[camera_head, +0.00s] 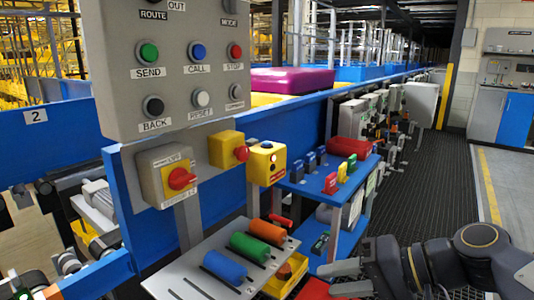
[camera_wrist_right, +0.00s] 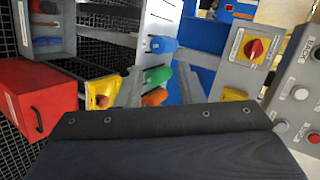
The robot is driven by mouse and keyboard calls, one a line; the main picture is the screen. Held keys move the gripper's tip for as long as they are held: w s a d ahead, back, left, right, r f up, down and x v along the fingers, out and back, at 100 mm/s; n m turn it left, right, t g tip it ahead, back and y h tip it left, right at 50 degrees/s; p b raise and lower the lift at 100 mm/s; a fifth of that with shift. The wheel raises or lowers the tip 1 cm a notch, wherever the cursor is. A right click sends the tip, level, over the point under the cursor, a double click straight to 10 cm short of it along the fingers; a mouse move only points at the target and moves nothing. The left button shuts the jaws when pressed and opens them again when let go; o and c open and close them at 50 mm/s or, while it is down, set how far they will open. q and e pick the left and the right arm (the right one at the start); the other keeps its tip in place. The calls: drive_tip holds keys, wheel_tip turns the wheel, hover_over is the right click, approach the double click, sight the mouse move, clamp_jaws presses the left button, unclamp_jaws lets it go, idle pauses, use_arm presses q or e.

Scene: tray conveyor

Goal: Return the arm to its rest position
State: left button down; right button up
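My right arm (camera_head: 470,255) comes in from the lower right in the head view. Its gripper (camera_head: 335,280) points left, low beside the sloped lever panel (camera_head: 190,272). The two fingers are apart with nothing seen between them. In the right wrist view the fingers (camera_wrist_right: 160,78) also stand apart, in front of the blue, green and orange handles. I cannot tell from the views how close they are to the panel. My left gripper is not in view.
A grey button box (camera_head: 175,112) and a red rotary switch (camera_head: 180,178) stand left. A blue shelf (camera_head: 310,190) holds small coloured items. A red box (camera_wrist_right: 38,98) and a yellow box (camera_wrist_right: 101,93) are near the right gripper. Dark floor matting (camera_head: 430,190) is open at right.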

drive_tip(key=s+d+f+t+h, duration=0.1)
drive_tip(key=s+d+f+h, duration=0.3)
drive_tip(key=s+f, duration=0.35)
drive_tip(key=s+d+f+h, duration=0.4)
drive_tip(key=s+d+f, duration=0.1)
drive_tip(key=s+f, duration=0.25)
wheel_tip(320, 180, up, 24)
drive_tip(key=w+n+p, duration=0.1)
drive_tip(key=p, duration=2.4)
drive_tip(key=shift+a, duration=0.15)
